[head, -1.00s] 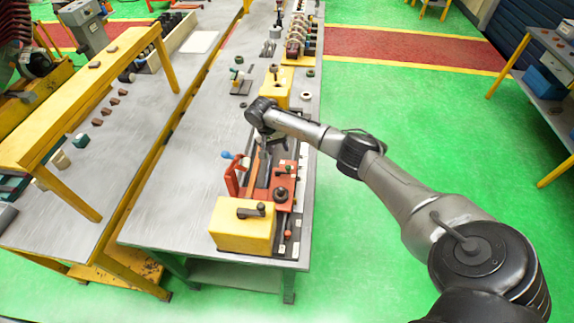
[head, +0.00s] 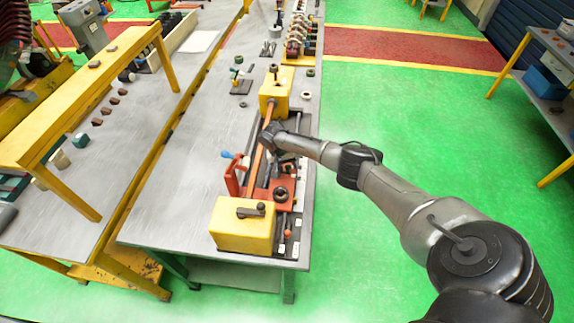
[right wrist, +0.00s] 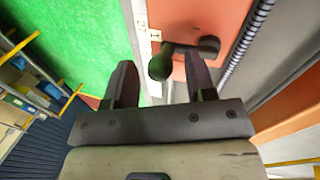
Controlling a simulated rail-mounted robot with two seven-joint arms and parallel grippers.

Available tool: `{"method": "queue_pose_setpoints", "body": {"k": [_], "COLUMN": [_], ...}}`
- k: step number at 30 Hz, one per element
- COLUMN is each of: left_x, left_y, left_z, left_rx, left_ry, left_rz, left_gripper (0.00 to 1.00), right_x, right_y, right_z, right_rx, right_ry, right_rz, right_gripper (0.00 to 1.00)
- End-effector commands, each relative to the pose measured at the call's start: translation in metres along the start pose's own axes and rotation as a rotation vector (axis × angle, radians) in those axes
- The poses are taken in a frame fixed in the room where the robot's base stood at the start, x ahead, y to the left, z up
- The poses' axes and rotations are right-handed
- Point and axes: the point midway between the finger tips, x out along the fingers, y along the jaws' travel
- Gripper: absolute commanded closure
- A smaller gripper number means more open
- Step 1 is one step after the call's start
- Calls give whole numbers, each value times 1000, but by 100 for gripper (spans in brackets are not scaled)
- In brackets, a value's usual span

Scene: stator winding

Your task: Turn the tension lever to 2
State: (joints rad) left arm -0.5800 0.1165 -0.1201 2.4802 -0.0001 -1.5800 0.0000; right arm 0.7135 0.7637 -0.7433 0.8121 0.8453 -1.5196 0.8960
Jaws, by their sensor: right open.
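The tension lever (right wrist: 183,53) is a dark bar with rounded ends on an orange-red plate (right wrist: 193,20) in the right wrist view. A white scale strip (right wrist: 141,18) with printed figures, one of which looks like a 1, runs beside it. My right gripper (right wrist: 160,78) is open, one finger each side of the lever's near knob (right wrist: 159,68); I cannot tell whether either finger touches it. My left gripper is not in view.
The fixture has yellow blocks at its near end (head: 243,226) and far end (head: 275,88). A blue-knobbed lever (head: 229,155) stands at its left, and a black round knob (head: 281,194) is close to my right gripper. The grey bench top (head: 190,185) is clear on the left.

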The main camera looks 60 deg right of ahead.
Motion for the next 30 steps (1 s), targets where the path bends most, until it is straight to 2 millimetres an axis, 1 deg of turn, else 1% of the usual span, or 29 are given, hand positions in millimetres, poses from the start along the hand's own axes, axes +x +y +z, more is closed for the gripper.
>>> {"method": "queue_pose_setpoints", "body": {"k": [4,19,25,30], "left_x": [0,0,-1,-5], "left_y": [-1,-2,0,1], "left_z": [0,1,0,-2], "left_rx": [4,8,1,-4], "left_ry": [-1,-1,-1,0], "left_rz": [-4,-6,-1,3], "left_gripper": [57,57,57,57], "right_x": [0,0,-1,-2], "right_y": [0,0,0,1], "right_z": [0,0,-1,-4], "right_rx": [0,0,-18,-93], "right_ry": [0,0,5,29], "right_rz": [0,0,0,-1], "right_gripper": [51,98,98,98]}}
